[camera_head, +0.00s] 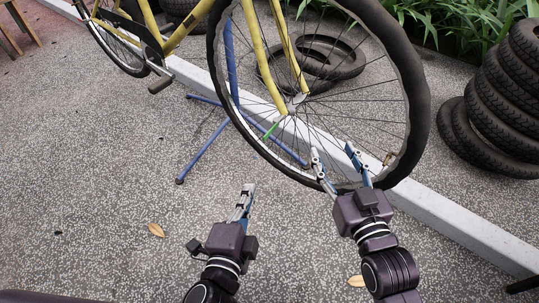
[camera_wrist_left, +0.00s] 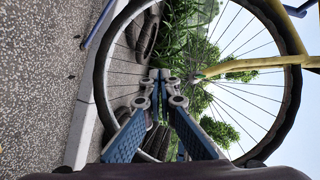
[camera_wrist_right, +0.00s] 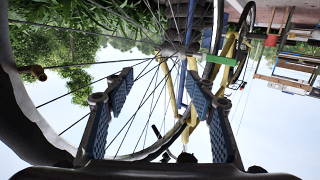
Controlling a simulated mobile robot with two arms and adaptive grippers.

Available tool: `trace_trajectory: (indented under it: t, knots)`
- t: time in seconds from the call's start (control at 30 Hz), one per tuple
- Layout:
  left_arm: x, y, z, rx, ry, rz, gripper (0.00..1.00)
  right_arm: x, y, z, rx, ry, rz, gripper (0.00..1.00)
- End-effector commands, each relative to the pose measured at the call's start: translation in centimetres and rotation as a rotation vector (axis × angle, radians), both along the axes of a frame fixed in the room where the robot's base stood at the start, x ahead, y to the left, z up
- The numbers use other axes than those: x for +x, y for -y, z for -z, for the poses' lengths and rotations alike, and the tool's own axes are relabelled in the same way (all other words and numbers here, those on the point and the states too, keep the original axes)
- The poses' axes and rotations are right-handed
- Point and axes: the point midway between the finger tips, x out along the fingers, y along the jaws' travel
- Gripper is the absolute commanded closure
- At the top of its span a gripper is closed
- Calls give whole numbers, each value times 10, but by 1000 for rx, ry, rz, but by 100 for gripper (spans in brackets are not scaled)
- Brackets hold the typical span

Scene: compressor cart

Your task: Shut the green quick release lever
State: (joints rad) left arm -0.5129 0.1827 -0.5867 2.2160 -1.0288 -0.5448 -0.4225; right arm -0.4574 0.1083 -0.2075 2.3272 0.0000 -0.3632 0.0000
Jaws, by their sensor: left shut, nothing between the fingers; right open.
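The green quick release lever (camera_head: 270,130) sticks out down and left from the front wheel hub (camera_head: 297,101), at the lower end of the yellow fork (camera_head: 268,68). In the right wrist view the lever (camera_wrist_right: 221,60) shows just right of the right-hand finger. My left gripper (camera_head: 248,189) is shut and empty, below and left of the lever and apart from it. My right gripper (camera_head: 333,153) is open with nothing between its fingers, in front of the lower right part of the spoked wheel (camera_head: 416,95), below and right of the lever.
A blue stand (camera_head: 202,153) spreads its legs on the speckled ground under the wheel. A pale kerb (camera_head: 460,222) runs behind the wheel. Stacked tyres (camera_head: 505,95) stand at the right, and more tyres (camera_head: 330,60) lie behind the spokes. The ground at left is mostly clear.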

Motion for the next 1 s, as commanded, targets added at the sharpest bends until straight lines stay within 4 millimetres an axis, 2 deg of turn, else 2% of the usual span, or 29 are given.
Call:
trace_trajectory:
  t: [0.1,0.2,0.33,0.77,1.0]
  knots:
    - [-9,27,-29,92,143,94,100,-5,-3,-42,39,152,-7,49]
    - [-15,41,-48,144,220,138,100,-10,-3,-67,60,232,-11,49]
    - [-20,50,-60,177,268,165,100,-14,-3,-84,73,281,-13,49]
    - [-18,51,-63,181,274,167,100,-14,-3,-84,71,273,-13,49]
    - [9,59,-64,182,276,167,100,-11,0,-57,38,151,-5,49]
